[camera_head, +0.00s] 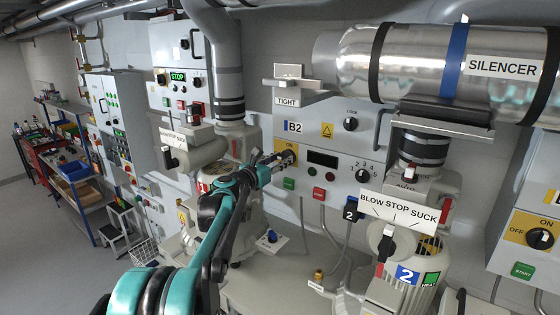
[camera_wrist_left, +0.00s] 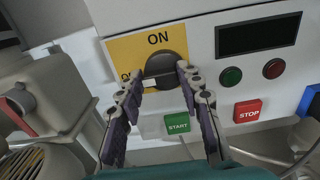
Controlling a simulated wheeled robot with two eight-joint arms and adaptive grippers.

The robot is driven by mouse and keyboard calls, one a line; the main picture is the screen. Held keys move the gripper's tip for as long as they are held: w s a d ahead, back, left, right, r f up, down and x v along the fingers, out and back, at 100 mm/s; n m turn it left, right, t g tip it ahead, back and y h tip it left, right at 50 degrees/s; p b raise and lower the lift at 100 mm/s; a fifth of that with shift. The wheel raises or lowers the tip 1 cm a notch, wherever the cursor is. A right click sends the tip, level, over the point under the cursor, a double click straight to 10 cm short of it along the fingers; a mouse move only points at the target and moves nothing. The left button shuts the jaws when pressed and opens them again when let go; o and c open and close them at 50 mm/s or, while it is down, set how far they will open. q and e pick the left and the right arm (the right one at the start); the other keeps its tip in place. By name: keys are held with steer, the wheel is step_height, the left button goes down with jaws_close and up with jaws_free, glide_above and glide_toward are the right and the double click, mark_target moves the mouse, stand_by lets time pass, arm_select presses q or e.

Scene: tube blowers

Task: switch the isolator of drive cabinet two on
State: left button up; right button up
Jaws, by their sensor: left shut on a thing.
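Drive cabinet two (camera_head: 322,168) carries the label B2. Its isolator is a black rotary knob on a yellow plate (camera_head: 284,146), at the cabinet's left side. In the left wrist view the isolator knob (camera_wrist_left: 160,68) sits on the yellow plate (camera_wrist_left: 122,49), with ON above it and the OFF word partly hidden at its left. My left gripper (camera_head: 277,162) is at this knob; in the left wrist view its fingers (camera_wrist_left: 160,84) lie on either side of the knob, shut on it. A finger covers part of the knob, so I cannot tell its exact setting. My right gripper is not in view.
Below the isolator are a green START button (camera_wrist_left: 178,122) and a red STOP button (camera_wrist_left: 248,110). A dark display (camera_head: 322,159) is to the right. A blower valve with a BLOW STOP SUCK plate (camera_head: 398,212) stands at the lower right. Another isolator (camera_head: 540,238) is at the far right.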

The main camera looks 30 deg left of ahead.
arm_select(q)
steer(key=shift+m, duration=0.3)
steer(key=m+b, duration=0.1)
steer(key=m, duration=0.4)
steer(key=m+b, duration=0.1)
steer(key=m, duration=0.2)
steer(key=shift+d+r+b, duration=0.15)
steer(key=shift+d+b, duration=0.05)
steer(key=shift+b, duration=0.1)
steer(key=m+b, duration=0.1)
steer(key=m, duration=0.3)
steer(key=shift+d+m, duration=0.15)
steer(key=shift+m, duration=0.15)
steer(key=m, duration=0.4)
steer(key=shift+d+m+b, duration=0.15)
steer(key=shift+m+b, duration=0.15)
steer(key=shift+m, duration=0.1)
steer(key=o, duration=1.2)
steer(key=shift+c, duration=0.2)
steer(key=shift+s, duration=0.1)
